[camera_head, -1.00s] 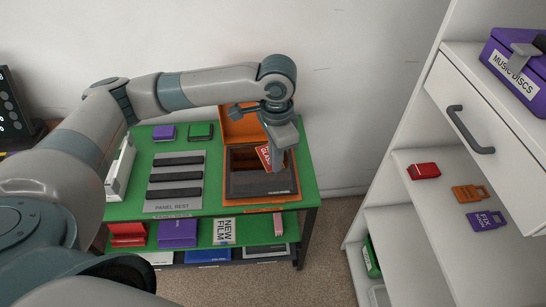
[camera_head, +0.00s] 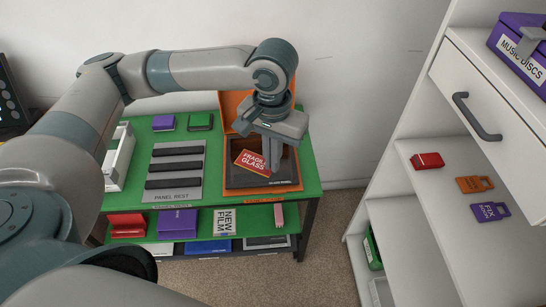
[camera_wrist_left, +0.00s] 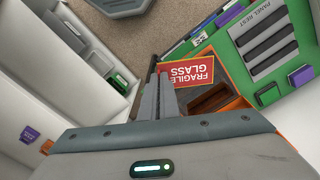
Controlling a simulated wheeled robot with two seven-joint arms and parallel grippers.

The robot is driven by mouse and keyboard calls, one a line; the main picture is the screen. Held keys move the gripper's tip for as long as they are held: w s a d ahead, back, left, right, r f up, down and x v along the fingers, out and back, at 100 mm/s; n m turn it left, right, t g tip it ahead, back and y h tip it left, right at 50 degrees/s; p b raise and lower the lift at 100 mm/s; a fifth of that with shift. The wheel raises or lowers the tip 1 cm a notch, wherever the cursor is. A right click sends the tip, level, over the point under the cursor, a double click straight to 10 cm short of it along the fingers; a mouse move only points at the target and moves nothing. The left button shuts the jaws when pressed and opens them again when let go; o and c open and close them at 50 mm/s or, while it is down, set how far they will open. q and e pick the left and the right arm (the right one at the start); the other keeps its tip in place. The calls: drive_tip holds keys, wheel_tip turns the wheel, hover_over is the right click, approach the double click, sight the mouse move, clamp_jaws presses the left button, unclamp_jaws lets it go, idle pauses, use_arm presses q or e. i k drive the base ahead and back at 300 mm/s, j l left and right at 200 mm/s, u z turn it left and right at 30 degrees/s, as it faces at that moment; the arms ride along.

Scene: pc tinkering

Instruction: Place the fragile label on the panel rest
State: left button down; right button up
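The fragile label (camera_head: 251,162) is a red card reading "FRAGILE GLASS". My left gripper (camera_head: 272,160) is shut on its edge and holds it over the open orange box. In the left wrist view the fingers (camera_wrist_left: 160,92) are close together, with the label (camera_wrist_left: 190,71) at their tips. The panel rest (camera_head: 170,197) is a grey plate with three dark bars on the green table, left of the gripper; it also shows in the left wrist view (camera_wrist_left: 266,66). My right gripper is not in view.
The orange box (camera_head: 229,185) stands at the table's right with its lid up. Purple (camera_head: 163,122) and green (camera_head: 201,121) blocks lie behind the panel rest, and a white bin (camera_head: 118,163) stands left of it. White shelving (camera_head: 409,195) stands at the right.

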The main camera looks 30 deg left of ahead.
sight(175, 166)
drive_tip(key=i+j+u, duration=0.15)
drive_tip(key=j+u, duration=0.2)
drive_tip(key=i+j+u, duration=0.2)
drive_tip(key=u, duration=0.2)
drive_tip(key=i+j+u, duration=0.2)
drive_tip(key=u, duration=0.15)
